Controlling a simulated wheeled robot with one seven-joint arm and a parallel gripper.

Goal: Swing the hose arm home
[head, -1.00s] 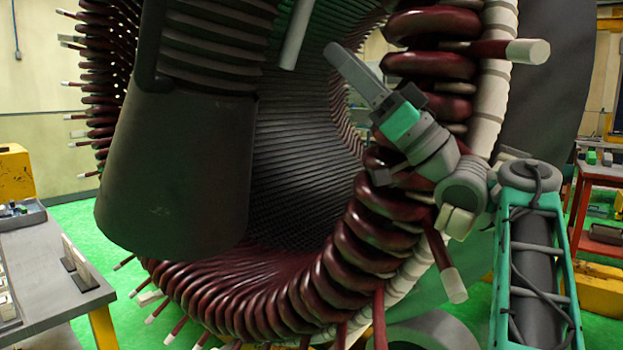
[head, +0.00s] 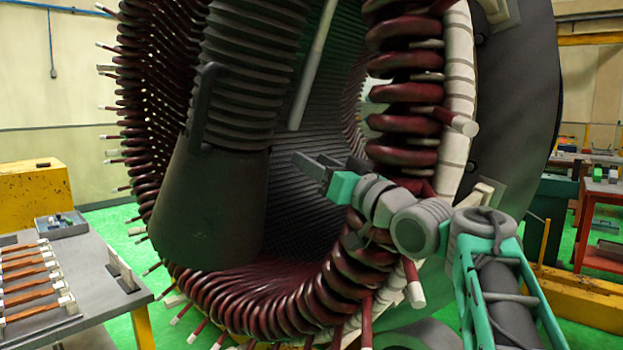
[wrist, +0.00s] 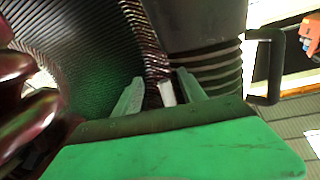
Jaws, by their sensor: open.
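The hose arm's ribbed dark hose with a wide grey cone-shaped hood (head: 208,195) hangs in front of the stator bore in the head view. A dark bar handle (head: 203,100) stands on its left side. My gripper (head: 300,162) reaches in front of the bore, just right of the hood, fingers pointing left and apart from the hood. In the wrist view the two fingers (wrist: 158,97) are spread with nothing gripped. The ribbed hose (wrist: 215,70) and the handle (wrist: 275,68) show beyond them, the handle to the right.
Dark red coils (head: 270,300) with white-tipped leads ring the stator close to my arm. A pale rod (head: 315,70) hangs in the bore. A grey table (head: 95,285) with copper-coloured bars is at left. Green floor is free between table and stator.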

